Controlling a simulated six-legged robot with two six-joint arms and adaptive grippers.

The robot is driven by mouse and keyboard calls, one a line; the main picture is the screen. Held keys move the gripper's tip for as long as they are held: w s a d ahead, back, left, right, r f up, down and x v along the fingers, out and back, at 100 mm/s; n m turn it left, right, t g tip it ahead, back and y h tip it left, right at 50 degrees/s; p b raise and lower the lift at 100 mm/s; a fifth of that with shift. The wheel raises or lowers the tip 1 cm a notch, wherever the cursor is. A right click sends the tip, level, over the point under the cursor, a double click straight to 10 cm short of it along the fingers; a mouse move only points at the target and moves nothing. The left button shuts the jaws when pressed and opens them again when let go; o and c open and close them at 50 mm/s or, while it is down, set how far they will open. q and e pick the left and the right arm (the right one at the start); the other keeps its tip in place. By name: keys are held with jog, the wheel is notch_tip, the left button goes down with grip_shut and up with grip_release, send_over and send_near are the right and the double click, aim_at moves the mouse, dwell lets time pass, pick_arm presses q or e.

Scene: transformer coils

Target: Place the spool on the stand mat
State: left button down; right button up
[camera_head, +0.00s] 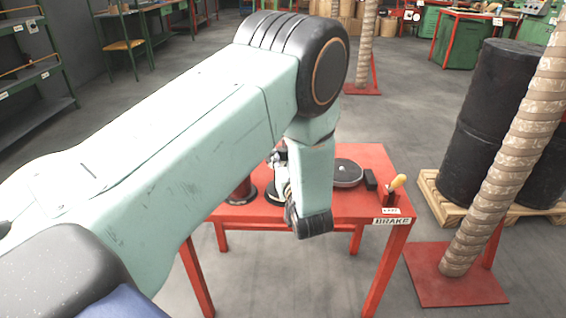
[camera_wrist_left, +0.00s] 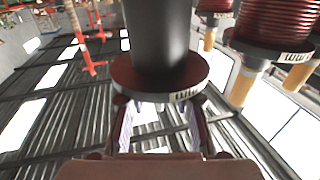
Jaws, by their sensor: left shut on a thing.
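My left gripper (camera_head: 282,178) is over the red table in the head view, largely hidden behind my own pale green arm. In the left wrist view, its fingers (camera_wrist_left: 160,112) are shut on the spool, which shows as a dark cylinder (camera_wrist_left: 157,35) with a dark red flange (camera_wrist_left: 140,84) bearing a white label. The spool's far end is cut off by the frame, and I cannot make it out in the head view. A flat black disc (camera_head: 346,175) lies on the red table (camera_head: 345,205); I cannot tell whether it is the stand mat. My right gripper is not in view.
A wooden-handled lever (camera_head: 397,183) stands at the table's right corner above the BRAKE label. A red upright part with a black base (camera_head: 240,196) is partly hidden by my arm. Black drums (camera_head: 490,130) stand on a pallet at right. Red-wound coils (camera_wrist_left: 280,22) show in the wrist view.

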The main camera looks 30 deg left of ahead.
pick_arm(q)
jog(key=shift+w+a+f, duration=0.1)
jog(key=shift+f, duration=0.6)
jog(key=shift+r, duration=0.1)
jog(key=c, duration=1.1)
grip_release()
jog(key=shift+o, duration=0.2)
